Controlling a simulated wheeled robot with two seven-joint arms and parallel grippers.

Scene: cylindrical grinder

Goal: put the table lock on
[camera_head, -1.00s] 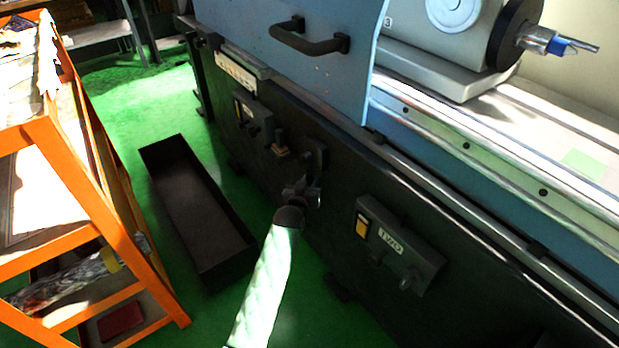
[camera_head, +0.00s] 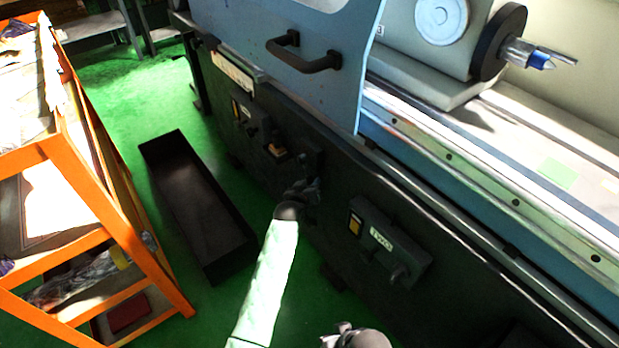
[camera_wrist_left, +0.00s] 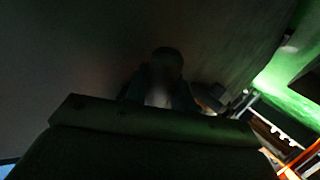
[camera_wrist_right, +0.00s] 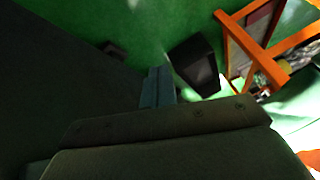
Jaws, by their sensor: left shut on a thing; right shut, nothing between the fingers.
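My left gripper (camera_head: 310,187) is at the dark front panel of the grinder, below the blue door. It is shut on a dark round knob (camera_wrist_left: 167,60), which looks to be the table lock; the wrist view is very dark and the fingers hide most of it. Which way the knob is turned cannot be told. My right gripper (camera_head: 335,338) shows at the bottom edge of the head view, apart from the panel. In the right wrist view its fingers (camera_wrist_right: 157,88) are together with nothing between them.
A control box with a yellow label (camera_head: 390,243) sits right of my left gripper. A blue door with a black handle (camera_head: 305,55) is above. A black open bin (camera_head: 200,210) stands on the green floor. An orange shelf (camera_head: 110,215) stands at the left.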

